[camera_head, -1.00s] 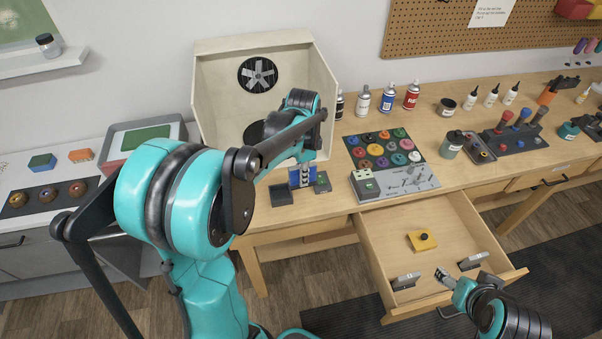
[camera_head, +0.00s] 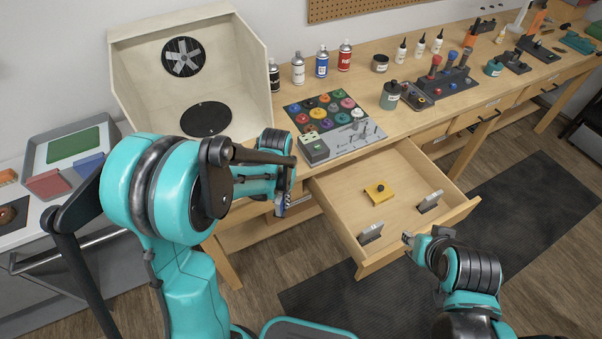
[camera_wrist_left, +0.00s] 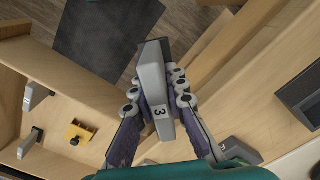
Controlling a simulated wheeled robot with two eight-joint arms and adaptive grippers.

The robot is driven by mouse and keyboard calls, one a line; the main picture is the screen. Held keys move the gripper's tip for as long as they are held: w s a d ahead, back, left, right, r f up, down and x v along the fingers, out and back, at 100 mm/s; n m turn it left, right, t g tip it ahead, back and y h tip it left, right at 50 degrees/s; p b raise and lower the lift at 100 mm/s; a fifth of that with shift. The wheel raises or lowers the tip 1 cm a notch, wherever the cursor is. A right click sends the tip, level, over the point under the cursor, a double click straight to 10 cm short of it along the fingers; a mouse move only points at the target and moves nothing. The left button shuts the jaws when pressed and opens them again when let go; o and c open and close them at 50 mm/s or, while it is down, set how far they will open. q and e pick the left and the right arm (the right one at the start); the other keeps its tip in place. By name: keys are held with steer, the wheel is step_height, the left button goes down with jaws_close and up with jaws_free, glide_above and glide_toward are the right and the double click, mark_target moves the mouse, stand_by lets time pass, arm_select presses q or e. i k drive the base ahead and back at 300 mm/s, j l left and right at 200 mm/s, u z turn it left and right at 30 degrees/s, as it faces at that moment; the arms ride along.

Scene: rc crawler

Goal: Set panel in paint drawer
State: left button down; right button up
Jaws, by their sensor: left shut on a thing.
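The paint drawer (camera_head: 405,215) stands pulled open below the bench. A yellow block with a dark knob (camera_head: 380,193) and two grey upright pieces on dark bases, one near the front left (camera_head: 371,233) and one at the right (camera_head: 430,202), are in it. My left gripper (camera_head: 283,205) is at the bench front, left of the drawer. In the left wrist view it is shut on a grey panel marked 3 (camera_wrist_left: 158,95), with the drawer (camera_wrist_left: 70,100) at the left. My right gripper (camera_head: 409,238) is at the drawer's front edge; its jaw opening is too small to tell.
A colour palette board (camera_head: 328,108) and a switch panel (camera_head: 350,141) lie on the bench above the drawer. Spray cans (camera_head: 321,63) stand behind. A spray booth (camera_head: 190,75) is at the left. The drawer's middle has free floor.

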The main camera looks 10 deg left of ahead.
mark_target(405, 182)
steer(key=i+j+z, duration=0.1)
steer(key=z, duration=0.35)
steer(key=i+j+z, duration=0.1)
steer(key=j+z, duration=0.2)
steer(key=z, duration=0.15)
steer(key=j+z, duration=0.25)
steer(key=z, duration=0.25)
steer(key=i+j+z, duration=0.1)
steer(key=i+z, duration=0.15)
steer(key=z, duration=0.15)
steer(key=i+j+z, duration=0.2)
steer(key=z, duration=0.25)
